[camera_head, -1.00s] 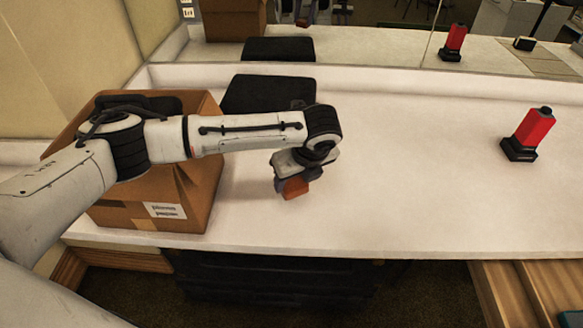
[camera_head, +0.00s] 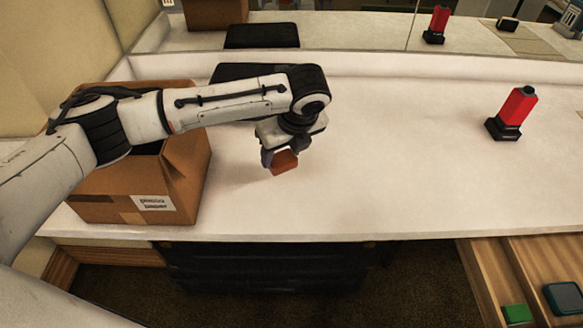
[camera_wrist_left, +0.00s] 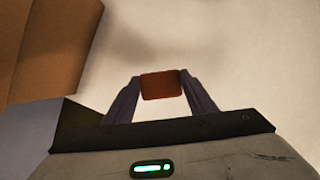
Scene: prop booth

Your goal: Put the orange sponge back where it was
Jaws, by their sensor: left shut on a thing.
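The orange sponge (camera_head: 285,161) is a small block between the fingers of my left gripper (camera_head: 279,163). In the left wrist view the sponge (camera_wrist_left: 160,86) is gripped between both fingertips and looks reddish-brown. My left gripper is shut on it and points down over the white counter (camera_head: 380,180), to the right of the cardboard box. The sponge appears held above the counter, with a faint shadow below it. My right gripper is not in view.
An open cardboard box (camera_head: 188,185) with a label stands at the left. A black flat thing (camera_head: 232,72) lies behind my arm. A red and black bottle-like object (camera_head: 515,112) stands at the right. An open wooden drawer at lower right holds a green block (camera_head: 517,314) and a teal item (camera_head: 563,298).

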